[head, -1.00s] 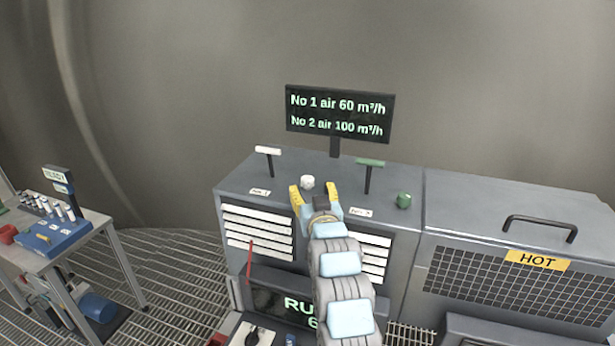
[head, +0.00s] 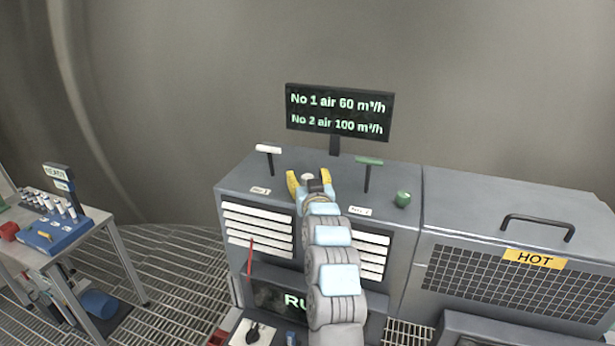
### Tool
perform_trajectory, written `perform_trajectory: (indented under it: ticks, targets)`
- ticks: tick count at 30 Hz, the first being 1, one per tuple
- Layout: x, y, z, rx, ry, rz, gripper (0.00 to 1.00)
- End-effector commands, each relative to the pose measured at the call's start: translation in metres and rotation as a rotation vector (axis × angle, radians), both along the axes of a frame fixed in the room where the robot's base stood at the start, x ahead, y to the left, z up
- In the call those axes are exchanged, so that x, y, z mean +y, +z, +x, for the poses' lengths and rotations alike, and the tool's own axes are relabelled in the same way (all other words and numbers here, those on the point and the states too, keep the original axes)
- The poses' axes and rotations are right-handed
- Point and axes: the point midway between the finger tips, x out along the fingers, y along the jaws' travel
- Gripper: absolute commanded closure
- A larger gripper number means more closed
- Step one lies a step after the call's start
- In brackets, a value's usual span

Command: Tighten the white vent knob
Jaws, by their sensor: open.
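The white vent knob (head: 307,177) is on top of the grey cabinet, mostly hidden behind my gripper; only its pale top shows. My gripper (head: 308,178) has yellow fingers, spread open, one on each side of the knob as seen from here. I cannot tell whether they touch it. A white T-handle (head: 268,150) on a dark post stands left of it, and a green T-handle (head: 369,161) stands right of it. A green knob (head: 403,199) sits on the cabinet top farther right.
A display (head: 339,114) behind the cabinet reads "No 1 air 60 m³/h" and "No 2 air 100 m³/h". A unit marked HOT (head: 534,259) with a black handle adjoins on the right. A workbench (head: 97,225) with a blue rack stands left. Open grating floor lies between.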

Motion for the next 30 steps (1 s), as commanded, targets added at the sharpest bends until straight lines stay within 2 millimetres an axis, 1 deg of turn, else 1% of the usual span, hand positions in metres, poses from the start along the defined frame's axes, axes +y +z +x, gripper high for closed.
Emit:
perform_trajectory:
  ticks: [3,4,10,20,30]
  targets:
    - [0.0,-0.0002,-0.0001,0.0,0.0,0.0,0.36]
    - [-0.0001,-0.0002,-0.0001,0.0,0.0,0.0,0.42]
    - [-0.0001,-0.0002,-0.0002,0.0,0.0,0.0,0.99]
    - [0.0006,-0.0002,-0.0002,0.001,-0.018,-0.001,1.0]
    - [0.0024,-0.0014,-0.0004,0.001,-0.134,-0.002,1.0]
